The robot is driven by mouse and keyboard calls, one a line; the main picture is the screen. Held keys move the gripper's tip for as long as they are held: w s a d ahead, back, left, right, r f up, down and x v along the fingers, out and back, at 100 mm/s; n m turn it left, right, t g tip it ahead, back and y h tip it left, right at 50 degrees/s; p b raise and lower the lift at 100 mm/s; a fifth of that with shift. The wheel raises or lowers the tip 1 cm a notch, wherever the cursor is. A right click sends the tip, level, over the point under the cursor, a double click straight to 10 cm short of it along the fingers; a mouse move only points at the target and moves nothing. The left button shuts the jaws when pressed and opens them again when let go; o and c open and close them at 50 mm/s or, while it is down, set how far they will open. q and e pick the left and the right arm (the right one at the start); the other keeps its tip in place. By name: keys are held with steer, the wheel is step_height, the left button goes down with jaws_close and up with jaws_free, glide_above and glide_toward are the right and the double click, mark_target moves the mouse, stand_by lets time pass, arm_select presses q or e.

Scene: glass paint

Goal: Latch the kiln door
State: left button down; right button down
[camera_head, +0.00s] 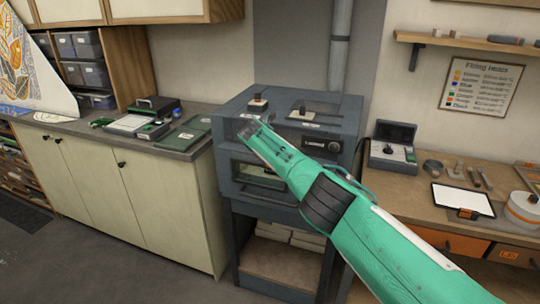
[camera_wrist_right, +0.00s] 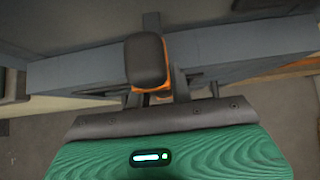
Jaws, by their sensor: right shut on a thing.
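The blue-grey kiln (camera_head: 345,105) stands on a dark stand in the middle of the head view. Its front door has a small window (camera_head: 260,174) and looks nearly or fully closed; the exact gap cannot be told. My right gripper (camera_head: 247,128) reaches in from the right to the upper left front of the kiln. In the right wrist view it is shut on a dark rounded handle (camera_wrist_right: 146,60), which I take as the kiln latch handle. Orange shows at the handle's edge. The latch's seating is hidden. My left gripper is not in view.
A counter with cream cabinets (camera_head: 95,185) stands left of the kiln, holding trays and a green mat (camera_head: 182,135). A wooden bench (camera_head: 410,205) on the right holds a grey box (camera_head: 393,148) and a tablet (camera_head: 462,198). A pipe (camera_head: 340,45) rises behind the kiln.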

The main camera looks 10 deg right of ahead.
steer(key=shift+s+f, duration=0.1)
steer(key=shift+f, duration=0.2)
steer(key=c, duration=1.2)
jaws_free()
steer(key=shift+c, duration=0.2)
steer(key=shift+r, duration=0.15)
steer(key=shift+r, duration=0.1)
steer(key=shift+s+a+r+p, duration=0.15)
steer(key=shift+a+r+p, duration=0.1)
steer(key=shift+r+p, duration=0.1)
steer(key=b+v, duration=0.1)
steer(key=v, duration=1.1)
steer(key=shift+s+r, duration=0.15)
steer(key=shift+s, duration=0.15)
steer(key=shift+a, duration=0.1)
